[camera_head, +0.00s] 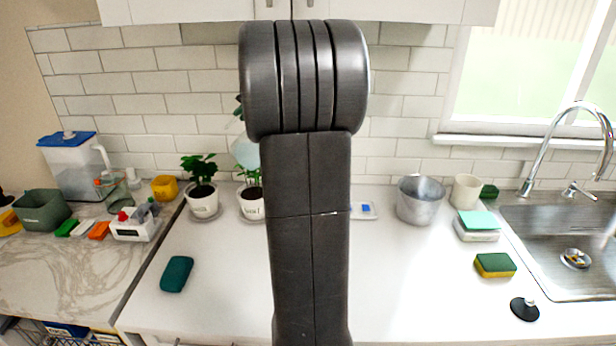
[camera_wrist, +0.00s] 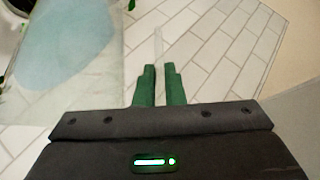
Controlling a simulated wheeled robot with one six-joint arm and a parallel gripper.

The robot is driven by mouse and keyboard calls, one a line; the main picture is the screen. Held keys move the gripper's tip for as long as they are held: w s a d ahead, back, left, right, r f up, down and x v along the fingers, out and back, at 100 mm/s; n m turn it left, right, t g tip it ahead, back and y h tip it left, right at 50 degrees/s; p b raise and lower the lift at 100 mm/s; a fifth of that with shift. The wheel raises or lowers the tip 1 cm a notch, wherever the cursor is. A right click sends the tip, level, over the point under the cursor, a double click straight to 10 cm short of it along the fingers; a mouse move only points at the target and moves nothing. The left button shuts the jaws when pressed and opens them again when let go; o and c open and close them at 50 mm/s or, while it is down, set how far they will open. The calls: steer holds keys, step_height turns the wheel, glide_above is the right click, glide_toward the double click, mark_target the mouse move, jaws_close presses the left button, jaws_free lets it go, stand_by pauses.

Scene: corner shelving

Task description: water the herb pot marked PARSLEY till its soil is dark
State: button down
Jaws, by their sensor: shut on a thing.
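A potted herb (camera_head: 203,201) in a white pot stands on a saucer at the counter's left back. A second white herb pot (camera_head: 252,207) stands to its right, partly behind my arm. I cannot read either label for sure, so I cannot tell which is PARSLEY; their soil is barely visible. My gripper (camera_wrist: 159,72) has green fingers, shut on a thin clear part of a see-through vessel (camera_wrist: 100,75). Pale blue water shows inside the vessel at the wrist view's left. In the head view, part of the vessel (camera_head: 245,153) shows above the second pot; my arm hides the gripper.
A metal bucket (camera_head: 419,200) and a cream cup (camera_head: 465,191) stand right of my arm, near the sink (camera_head: 560,230). A teal sponge (camera_head: 176,274) lies at the front left. A blue-lidded water container (camera_head: 75,170) stands far left. The white counter's front middle is clear.

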steer(key=shift+w+d+r+m+y+b, duration=0.15)
steer(key=shift+d+m+y+b, duration=0.15)
steer(key=shift+d+y+b, duration=0.25)
steer(key=shift+w+d+r+m+y+b, duration=0.15)
steer(key=shift+d+m+y+b, duration=0.25)
steer(key=shift+d+b, duration=0.35)
stand_by(2.6)
